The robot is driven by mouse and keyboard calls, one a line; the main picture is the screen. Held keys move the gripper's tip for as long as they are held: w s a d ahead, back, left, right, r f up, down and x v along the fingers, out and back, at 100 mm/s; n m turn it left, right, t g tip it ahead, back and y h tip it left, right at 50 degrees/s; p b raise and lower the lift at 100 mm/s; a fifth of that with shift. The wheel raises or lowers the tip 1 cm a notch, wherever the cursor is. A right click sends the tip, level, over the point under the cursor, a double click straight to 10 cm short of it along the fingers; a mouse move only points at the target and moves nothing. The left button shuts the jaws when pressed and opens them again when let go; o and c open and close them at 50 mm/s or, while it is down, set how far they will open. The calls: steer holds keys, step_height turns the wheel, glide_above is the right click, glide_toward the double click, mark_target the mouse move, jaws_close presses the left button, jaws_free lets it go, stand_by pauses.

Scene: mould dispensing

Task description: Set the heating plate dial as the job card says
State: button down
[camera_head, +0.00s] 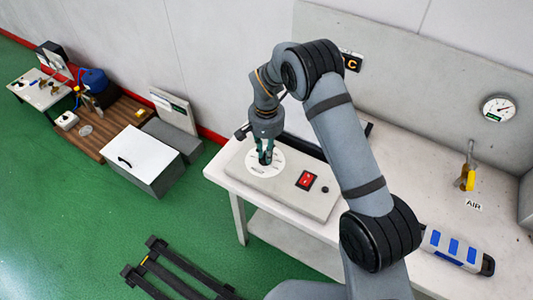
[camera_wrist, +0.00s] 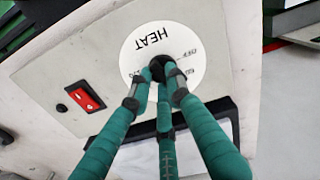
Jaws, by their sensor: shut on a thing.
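The heating plate (camera_head: 305,195) is a light grey box on the white bench, with a round white dial face (camera_wrist: 197,43). In the wrist view the dial face reads "HEAT" and "OFF", and part of another mark shows beside the fingers. My gripper (camera_wrist: 163,72) has teal fingers closed around the black dial knob (camera_wrist: 160,66) at the middle of the face. Where the knob points is hidden by the fingers. In the head view my gripper (camera_head: 265,157) reaches down onto the dial face. No readable job card shows.
A red rocker switch (camera_head: 306,180) and a small black knob (camera_head: 325,189) sit on the plate's panel. A round gauge (camera_head: 499,108), a yellow-handled AIR valve (camera_head: 468,180) and a blue-and-white device (camera_head: 457,248) are to the right. A low wooden table (camera_head: 120,122) and white box (camera_head: 140,155) stand left.

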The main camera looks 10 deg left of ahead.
steer(key=c, duration=1.6)
jaws_free()
steer(key=shift+c, duration=0.2)
step_height(320, 180, up, 12)
step_height(320, 180, down, 12)
steer(key=shift+f, duration=0.2)
steer(key=shift+r+n+p, duration=0.3)
steer(key=shift+r+p, duration=0.05)
steer(key=shift+p, duration=0.25)
steer(key=shift+f, duration=0.1)
